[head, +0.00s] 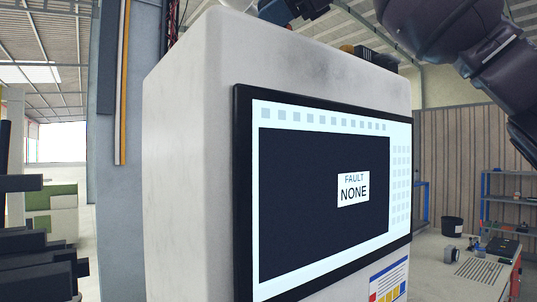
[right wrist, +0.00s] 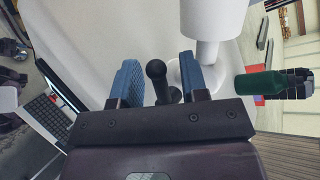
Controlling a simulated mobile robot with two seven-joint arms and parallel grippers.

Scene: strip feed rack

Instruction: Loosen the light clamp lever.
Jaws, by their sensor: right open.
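In the right wrist view my right gripper (right wrist: 158,63) is open, with its two blue-padded fingers apart. A dark lever with a round knob (right wrist: 156,70), which looks like the clamp lever, stands between the fingers. Gaps show between it and both pads. A white cylinder (right wrist: 206,22) on a round white base is just beyond the right finger, with a green cylinder (right wrist: 258,84) to its right. In the head view a small part of my right gripper (head: 298,9) shows at the top edge, above the cabinet. The lever cannot be made out there. My left gripper is not in view.
A large pale cabinet (head: 190,150) fills the middle of the head view. Its black-framed screen (head: 320,190) reads "FAULT NONE". A workbench (head: 440,275) with small items and a dark bin (head: 452,227) are at the right.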

